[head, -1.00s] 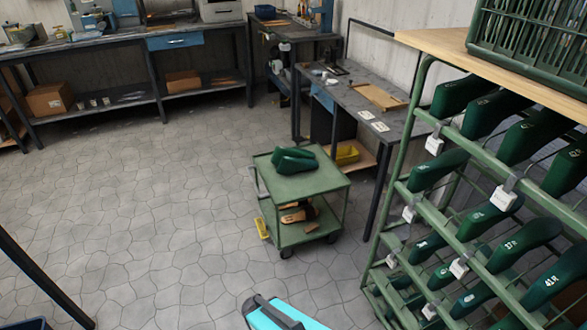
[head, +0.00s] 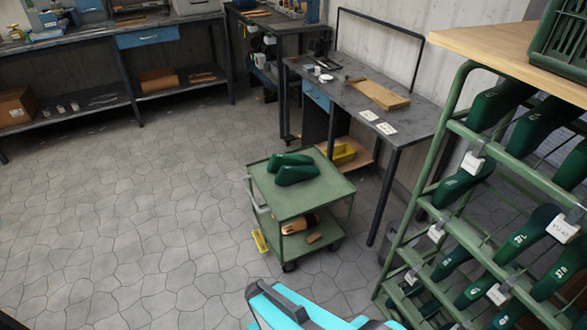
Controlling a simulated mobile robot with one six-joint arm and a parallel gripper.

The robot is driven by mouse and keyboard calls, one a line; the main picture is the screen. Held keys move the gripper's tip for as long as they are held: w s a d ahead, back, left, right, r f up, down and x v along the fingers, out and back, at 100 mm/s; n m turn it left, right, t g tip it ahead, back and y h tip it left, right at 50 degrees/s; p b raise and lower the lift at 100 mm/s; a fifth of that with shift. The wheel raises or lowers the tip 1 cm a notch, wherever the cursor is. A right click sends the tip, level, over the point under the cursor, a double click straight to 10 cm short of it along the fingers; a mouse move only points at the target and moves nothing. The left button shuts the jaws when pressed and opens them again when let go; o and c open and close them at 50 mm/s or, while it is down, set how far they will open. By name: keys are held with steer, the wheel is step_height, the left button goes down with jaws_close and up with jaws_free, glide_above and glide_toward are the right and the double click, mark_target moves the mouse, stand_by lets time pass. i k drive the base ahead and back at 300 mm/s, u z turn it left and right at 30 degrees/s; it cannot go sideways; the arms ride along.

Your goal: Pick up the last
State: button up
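Two dark green lasts lie side by side on the top of a green cart (head: 325,196) in the middle of the head view: a rear last (head: 286,160) and a front last (head: 297,175). More green lasts (head: 462,184) hang in rows on a green rack (head: 424,175) at the right, several with white tags. Which last the task means cannot be told. My gripper is not in view. A cyan and dark grey part, seemingly of my own body, shows at the bottom edge, apart from the cart.
The cart's lower shelf holds a brown sandal (head: 299,224) and a small brown piece (head: 314,237). A yellow object (head: 260,242) is at the cart's left foot. A grey workbench (head: 350,75) stands behind the cart. The stone floor (head: 130,220) at left is open.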

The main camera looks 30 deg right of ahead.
mark_target(287, 175)
steer(key=u, duration=0.15)
steer(key=i, duration=0.7)
steer(key=u, duration=0.85)
steer(key=i, duration=0.5)
steer(key=u, duration=0.35)
